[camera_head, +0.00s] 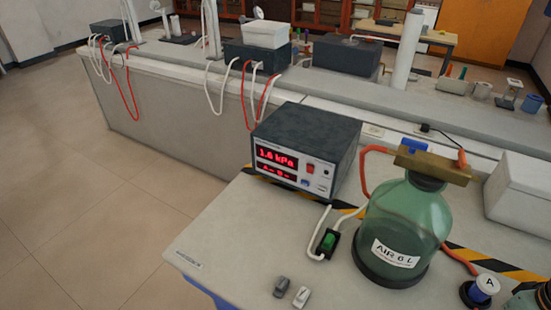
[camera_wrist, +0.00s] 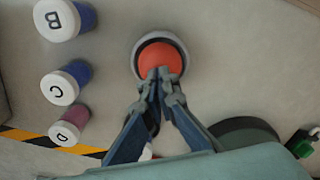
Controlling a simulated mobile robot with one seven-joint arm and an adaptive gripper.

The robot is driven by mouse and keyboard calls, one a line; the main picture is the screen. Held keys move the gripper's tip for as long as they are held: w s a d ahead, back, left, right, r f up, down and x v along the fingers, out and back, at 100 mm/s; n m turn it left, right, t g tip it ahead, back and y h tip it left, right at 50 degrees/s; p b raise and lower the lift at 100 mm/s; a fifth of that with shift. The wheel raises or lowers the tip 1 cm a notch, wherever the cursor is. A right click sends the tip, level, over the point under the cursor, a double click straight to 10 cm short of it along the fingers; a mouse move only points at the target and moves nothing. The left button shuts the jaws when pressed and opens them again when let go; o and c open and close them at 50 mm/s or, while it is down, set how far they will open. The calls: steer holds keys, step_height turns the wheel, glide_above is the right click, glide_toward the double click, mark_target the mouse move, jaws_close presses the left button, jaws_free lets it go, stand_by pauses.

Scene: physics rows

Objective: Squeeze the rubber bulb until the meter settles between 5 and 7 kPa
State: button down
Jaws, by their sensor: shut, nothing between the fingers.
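In the wrist view, the rubber bulb (camera_wrist: 160,54) is an orange-red dome in a round grey holder with a dark inner ring. My gripper (camera_wrist: 161,74) is shut with its fingertips together, over the near part of the bulb in the picture. Nothing is between the fingers, and I cannot tell whether the tips touch the bulb. In the head view, the meter (camera_head: 305,147) is a dark box with a red display reading about 1.6 kPa; its lower line is unreadable. My gripper and the bulb do not show in the head view.
A green jar (camera_head: 405,222) labelled AIR stands beside the meter, with an orange tube at its brass top. A green switch (camera_head: 328,242) is between them. Lettered caps B (camera_wrist: 57,20), C (camera_wrist: 60,88) and D (camera_wrist: 64,133) stand left of the bulb.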

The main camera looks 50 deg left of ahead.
steer(key=shift+f, duration=0.1)
steer(key=shift+f+b, duration=1.3)
steer(key=shift+f, duration=0.3)
steer(key=shift+r+p, duration=1.4)
steer(key=shift+r, duration=0.35)
steer(key=shift+f, duration=0.2)
steer(key=shift+f+b, duration=1.4)
steer(key=shift+f, duration=0.15)
steer(key=shift+r, duration=0.1)
steer(key=shift+r+p, duration=1.4)
steer(key=shift+r, duration=0.25)
steer(key=shift+f, duration=0.2)
